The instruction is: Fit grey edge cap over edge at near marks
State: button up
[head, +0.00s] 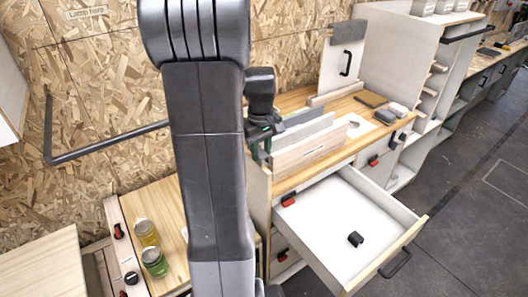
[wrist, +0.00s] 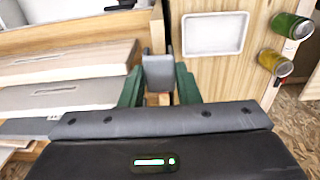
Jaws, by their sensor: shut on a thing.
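My gripper (head: 262,143) is over the left end of the wooden workbench, beside several upright panels. In the wrist view its green fingers (wrist: 158,85) are shut on a small grey edge cap (wrist: 158,70). The cap is mostly hidden by my arm and fingers in the head view. The nearest pale panel (head: 303,152) stands to the right of my gripper; pale panels also show at the left of the wrist view (wrist: 70,65). I cannot make out marks on any edge, or whether the cap touches one.
An open white drawer (head: 340,221) juts out below the bench, with a small black object (head: 355,239) inside. A yellow jar (head: 146,232) and a green jar (head: 154,262) stand on the lower wooden surface at left. A white tray (wrist: 215,34) lies near them. Floor at right is clear.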

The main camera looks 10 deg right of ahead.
jog(key=shift+w+a, duration=0.3)
jog(key=shift+w, duration=0.45)
jog(key=shift+w+a, duration=0.3)
jog(key=shift+w, duration=0.45)
jog(key=shift+w, duration=0.1)
jog(key=shift+f, duration=0.15)
jog(key=shift+f, duration=0.25)
jog(key=shift+f, duration=0.15)
jog(key=shift+f, duration=0.25)
jog(key=shift+f+b, duration=0.2)
jog(key=shift+b, duration=0.15)
dwell(0.3)
jog(key=shift+f, duration=0.25)
dwell(0.4)
